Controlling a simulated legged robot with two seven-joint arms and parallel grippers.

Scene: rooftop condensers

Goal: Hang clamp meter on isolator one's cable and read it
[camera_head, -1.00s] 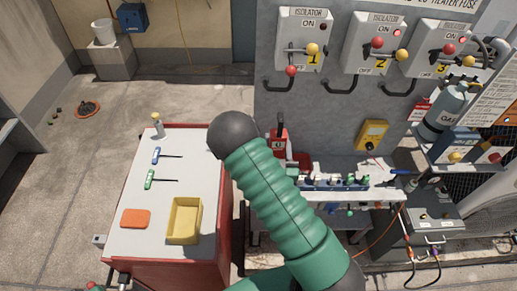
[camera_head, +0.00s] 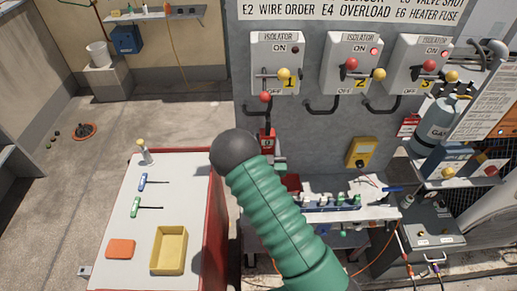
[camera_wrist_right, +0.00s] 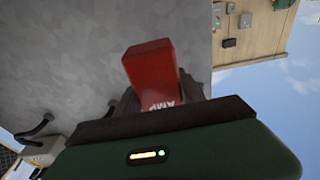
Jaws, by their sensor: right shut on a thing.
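The red clamp meter (camera_head: 267,142) is upright in front of the grey panel, below isolator one (camera_head: 277,62). In the right wrist view the meter (camera_wrist_right: 150,70), with "AMP" on its side, sits between the dark fingers of my right gripper (camera_wrist_right: 157,92), which is shut on it. In the head view my green arm hides most of that gripper. Isolator one's black cable (camera_head: 248,106) loops under its box, above the meter and apart from it. Isolator one's red knob is low and its lamp is dark. My left gripper is out of view.
Isolators two (camera_head: 350,62) and three (camera_head: 420,62) have lit red lamps. A yellow meter (camera_head: 361,152) is on the panel above a crowded shelf. A gas cylinder (camera_head: 436,125) is at right.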

